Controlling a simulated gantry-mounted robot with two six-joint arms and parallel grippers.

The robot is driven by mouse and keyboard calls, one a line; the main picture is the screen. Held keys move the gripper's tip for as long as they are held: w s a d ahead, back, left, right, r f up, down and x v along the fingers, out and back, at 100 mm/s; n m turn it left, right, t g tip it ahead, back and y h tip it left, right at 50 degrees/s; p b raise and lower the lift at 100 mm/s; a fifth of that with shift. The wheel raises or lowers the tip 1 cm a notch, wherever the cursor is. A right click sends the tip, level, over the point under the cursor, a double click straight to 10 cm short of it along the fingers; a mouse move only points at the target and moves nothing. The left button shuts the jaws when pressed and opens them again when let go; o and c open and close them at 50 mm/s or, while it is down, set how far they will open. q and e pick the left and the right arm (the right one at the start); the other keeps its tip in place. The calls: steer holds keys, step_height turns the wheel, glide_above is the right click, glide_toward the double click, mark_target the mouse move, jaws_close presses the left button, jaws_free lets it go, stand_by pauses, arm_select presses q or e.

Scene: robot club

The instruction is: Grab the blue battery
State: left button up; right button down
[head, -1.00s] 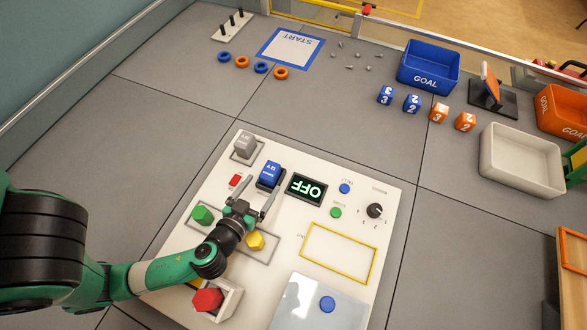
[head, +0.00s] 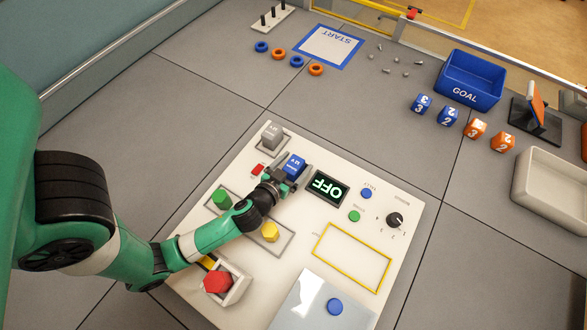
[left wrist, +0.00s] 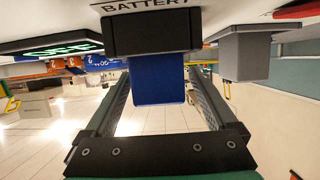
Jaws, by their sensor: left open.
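The blue battery (head: 294,164) stands in its dark socket on the white control panel (head: 275,287). In the left wrist view the battery (left wrist: 158,91) shows as a blue block with a black socket (left wrist: 152,34) at its base. My left gripper (head: 289,176) is at the battery, with its jaws open. In the left wrist view the fingers (left wrist: 158,80) lie on either side of the battery, with a gap visible on each side. The gripper hides part of the battery in the head view. My right gripper is not in view.
A grey battery-like block (head: 271,135) stands just left of the blue battery. The OFF display (head: 325,188) is close on the right. A green knob (head: 222,198), a yellow knob (head: 270,231) and a red button (head: 217,281) lie near my arm.

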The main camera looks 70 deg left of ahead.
arm_select(q)
steer(key=x, duration=0.2)
steer(key=shift+w+a, duration=0.15)
steer(key=shift+w, duration=0.05)
jaws_close()
